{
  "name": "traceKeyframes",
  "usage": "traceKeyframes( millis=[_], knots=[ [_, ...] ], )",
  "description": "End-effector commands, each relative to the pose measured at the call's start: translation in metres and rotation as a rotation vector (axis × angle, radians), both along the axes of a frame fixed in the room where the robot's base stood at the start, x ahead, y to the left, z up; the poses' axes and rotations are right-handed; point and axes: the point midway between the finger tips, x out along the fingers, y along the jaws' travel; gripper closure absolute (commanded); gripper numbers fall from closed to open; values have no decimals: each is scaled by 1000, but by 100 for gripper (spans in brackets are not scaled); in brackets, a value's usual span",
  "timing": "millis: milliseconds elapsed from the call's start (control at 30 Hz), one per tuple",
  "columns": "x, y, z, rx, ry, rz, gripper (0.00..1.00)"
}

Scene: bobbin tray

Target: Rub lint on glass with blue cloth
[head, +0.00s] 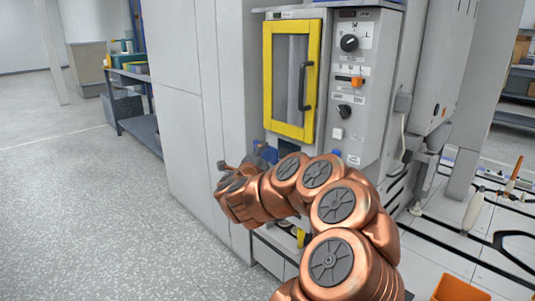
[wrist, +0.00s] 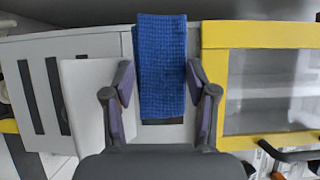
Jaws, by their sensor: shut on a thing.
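The blue cloth (wrist: 161,50) is held between the two fingers of my gripper (wrist: 160,82) in the wrist view, its flat woven face toward the camera. A small blue part of the cloth (head: 268,153) shows in the head view beyond my arm, below the yellow frame. The glass (wrist: 275,85) sits in a yellow-framed door to the right of my gripper, apart from the cloth. In the head view the glass (head: 291,70) is upright, with my gripper low and in front of the door. I cannot make out the lint on it.
The dark door handle (head: 309,85) sticks out at the glass's right side. A grey control panel (head: 350,100) with knobs stands right of the door. A tall pale cabinet (head: 195,100) is left. Open speckled floor (head: 70,200) lies further left.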

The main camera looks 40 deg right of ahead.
Motion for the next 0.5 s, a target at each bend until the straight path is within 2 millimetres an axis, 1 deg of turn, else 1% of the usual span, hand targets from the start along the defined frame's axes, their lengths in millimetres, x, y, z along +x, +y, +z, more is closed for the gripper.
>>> traceKeyframes(
  millis=[33, 133, 500],
  knots=[
    [1, 5, 1, 1, 0, 3, 70],
    [1, 10, 0, 0, 1, 4, 70],
    [1, 12, 0, 1, 2, 4, 70]
  ],
)
